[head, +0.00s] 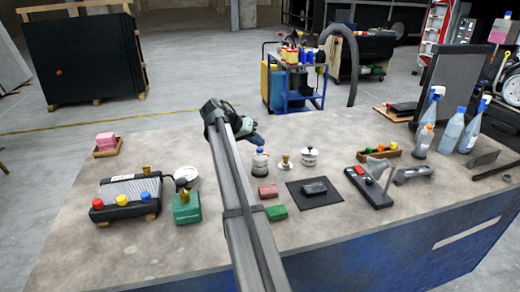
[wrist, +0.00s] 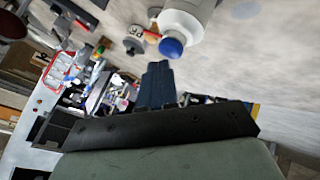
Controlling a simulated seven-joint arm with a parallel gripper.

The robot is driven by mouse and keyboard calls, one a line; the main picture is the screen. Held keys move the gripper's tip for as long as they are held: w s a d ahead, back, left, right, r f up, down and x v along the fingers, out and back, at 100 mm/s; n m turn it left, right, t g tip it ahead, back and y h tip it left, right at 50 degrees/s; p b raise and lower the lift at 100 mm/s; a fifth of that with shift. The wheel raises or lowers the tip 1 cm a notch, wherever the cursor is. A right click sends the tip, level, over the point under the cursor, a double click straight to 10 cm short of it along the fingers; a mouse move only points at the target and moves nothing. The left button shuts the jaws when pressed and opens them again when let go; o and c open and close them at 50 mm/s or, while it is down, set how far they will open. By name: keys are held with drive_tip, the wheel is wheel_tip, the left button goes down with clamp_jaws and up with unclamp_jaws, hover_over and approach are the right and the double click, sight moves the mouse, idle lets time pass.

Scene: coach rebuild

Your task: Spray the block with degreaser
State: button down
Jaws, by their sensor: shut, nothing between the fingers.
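Spray bottles with blue and white tops stand at the table's right side: one (head: 431,108) at the left, one (head: 476,126) at the right, and a blue-capped bottle (head: 452,132) between them. I cannot read which holds degreaser. A dark block (head: 314,187) lies on a black mat (head: 327,200) near the table's middle. A white bottle with a blue cap (wrist: 171,47) is just beyond the fingertips in the wrist view.
A red block (head: 268,191) and a green block (head: 277,212) lie left of the mat. A small blue-capped bottle (head: 259,161) and a white pot (head: 309,156) stand behind them. A black tool (head: 370,186) lies right of the mat. The table's back middle is fairly clear.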

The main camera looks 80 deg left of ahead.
drive_tip(key=shift+f, duration=0.25)
idle(0.4)
drive_tip(key=shift+f, duration=0.25)
drive_tip(key=shift+r, duration=0.5)
idle(0.4)
drive_tip(key=shift+r, duration=3)
